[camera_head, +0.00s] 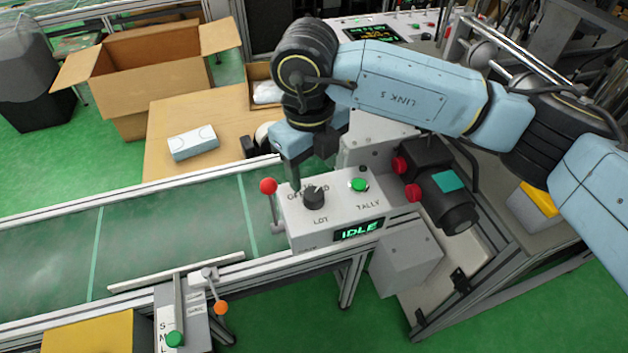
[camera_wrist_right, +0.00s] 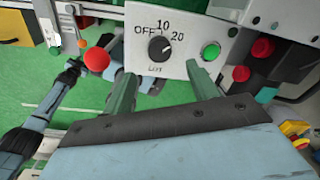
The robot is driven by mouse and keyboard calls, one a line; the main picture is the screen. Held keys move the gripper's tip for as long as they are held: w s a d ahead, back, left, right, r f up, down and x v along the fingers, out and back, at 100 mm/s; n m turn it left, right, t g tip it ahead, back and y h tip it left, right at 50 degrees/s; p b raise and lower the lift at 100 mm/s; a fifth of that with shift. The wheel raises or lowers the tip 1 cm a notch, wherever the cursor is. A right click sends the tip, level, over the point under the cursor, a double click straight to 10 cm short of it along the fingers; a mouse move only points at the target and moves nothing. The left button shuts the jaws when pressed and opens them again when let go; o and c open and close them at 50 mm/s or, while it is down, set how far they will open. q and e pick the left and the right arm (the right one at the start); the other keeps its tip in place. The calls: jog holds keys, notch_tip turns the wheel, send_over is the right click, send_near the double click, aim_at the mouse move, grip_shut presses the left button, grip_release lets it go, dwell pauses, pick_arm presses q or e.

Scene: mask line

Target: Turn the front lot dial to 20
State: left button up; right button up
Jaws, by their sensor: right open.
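The lot dial (camera_head: 314,198) is a black knob on the white control box (camera_head: 292,222), above the word LOT. In the right wrist view the dial (camera_wrist_right: 160,49) sits amid the labels OFF, 10 and 20. A small pale mark shows on its right side, but I cannot tell surely which label it points to. My right gripper (camera_head: 311,170) is open and empty above the box, just behind the dial. In the right wrist view its two fingers (camera_wrist_right: 161,72) stand apart, left and right of the dial, not closed on it. My left gripper is not seen in the head view.
A red ball lever (camera_head: 268,186) stands at the box's left edge. Red knobs (camera_head: 413,193) are to the right. The green conveyor (camera_head: 170,239) to the left is clear.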

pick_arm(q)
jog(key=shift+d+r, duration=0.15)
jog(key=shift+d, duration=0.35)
pick_arm(e)
notch_tip(320, 180, up, 6)
jog(key=shift+s+r, duration=0.15)
jog(key=shift+a, duration=0.1)
